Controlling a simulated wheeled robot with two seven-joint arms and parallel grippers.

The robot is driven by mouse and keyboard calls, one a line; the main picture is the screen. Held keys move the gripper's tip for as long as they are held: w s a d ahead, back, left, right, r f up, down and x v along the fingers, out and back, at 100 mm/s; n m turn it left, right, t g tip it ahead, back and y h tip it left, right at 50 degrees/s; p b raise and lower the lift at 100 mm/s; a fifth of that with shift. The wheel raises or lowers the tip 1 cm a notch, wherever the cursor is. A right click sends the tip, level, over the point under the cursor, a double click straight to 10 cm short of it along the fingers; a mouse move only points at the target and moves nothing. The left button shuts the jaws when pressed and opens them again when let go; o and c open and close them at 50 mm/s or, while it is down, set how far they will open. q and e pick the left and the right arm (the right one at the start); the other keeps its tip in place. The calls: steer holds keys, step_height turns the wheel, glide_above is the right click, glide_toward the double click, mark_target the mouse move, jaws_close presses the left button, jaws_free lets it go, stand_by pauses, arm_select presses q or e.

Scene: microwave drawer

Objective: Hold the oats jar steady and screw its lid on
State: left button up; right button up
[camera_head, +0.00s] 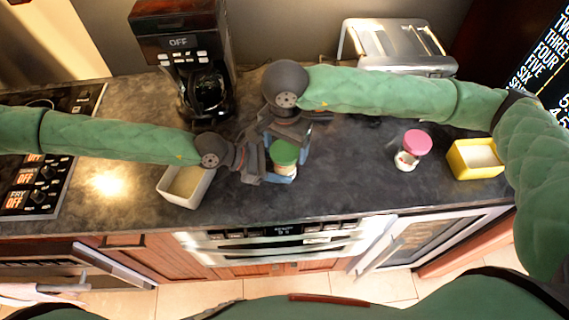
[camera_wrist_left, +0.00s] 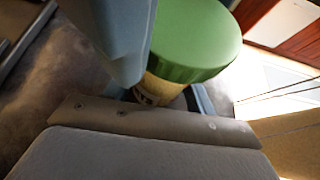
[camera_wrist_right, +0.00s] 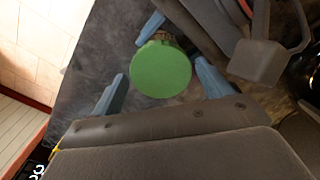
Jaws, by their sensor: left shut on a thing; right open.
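The oats jar (camera_head: 283,170) stands on the dark counter with its green lid (camera_head: 284,152) on top. My left gripper (camera_head: 268,170) is shut on the jar's body from the left. In the left wrist view the jar's label (camera_wrist_left: 160,90) shows below the green lid (camera_wrist_left: 198,38), between the blue fingers. My right gripper (camera_head: 290,132) is over the jar from behind and is open. In the right wrist view its blue fingers (camera_wrist_right: 160,88) stand apart on either side of the green lid (camera_wrist_right: 162,70). Whether the lid is threaded on cannot be told.
A pink-lidded jar (camera_head: 412,148) and a yellow bin (camera_head: 474,158) stand to the right. A white bin (camera_head: 185,186) sits left, under my left arm. A coffee maker (camera_head: 190,60) and toaster (camera_head: 396,47) stand behind. The counter front, right of the jar, is clear.

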steer(key=n, duration=0.5)
steer(key=shift+s, duration=0.1)
steer(key=n, duration=0.5)
steer(key=shift+n, duration=0.4)
steer(key=n, duration=0.5)
steer(key=shift+n, duration=2.6)
steer(key=c, duration=0.9)
steer(key=m, duration=0.5)
